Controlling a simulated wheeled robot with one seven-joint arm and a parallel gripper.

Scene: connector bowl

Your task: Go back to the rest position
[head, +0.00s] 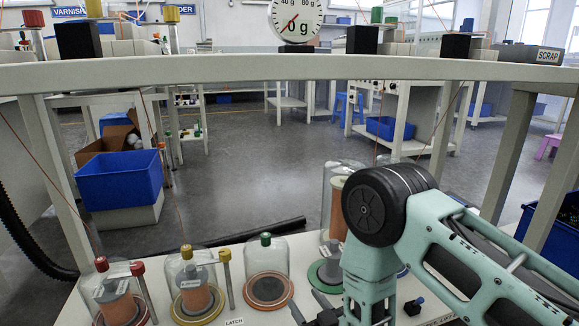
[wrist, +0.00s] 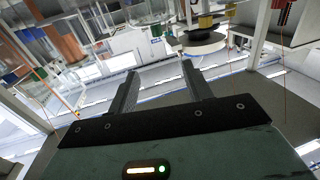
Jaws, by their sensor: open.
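My gripper shows in the wrist view (wrist: 160,88) with its two dark fingers apart and nothing between them. In the head view my arm bends down at the right of the table, and my gripper (head: 308,312) is low at the bottom edge, partly cut off. The white table (head: 235,311) holds several glass jars. A red-knobbed jar (head: 117,290), a yellow-knobbed jar (head: 194,280) and a green-knobbed jar (head: 266,270) stand in a row at the left. Another jar (head: 338,195) stands behind my arm and is partly hidden.
A shelf beam (head: 240,71) crosses above the table, with a round dial (head: 297,18) and black blocks on it. Grey floor is open beyond.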

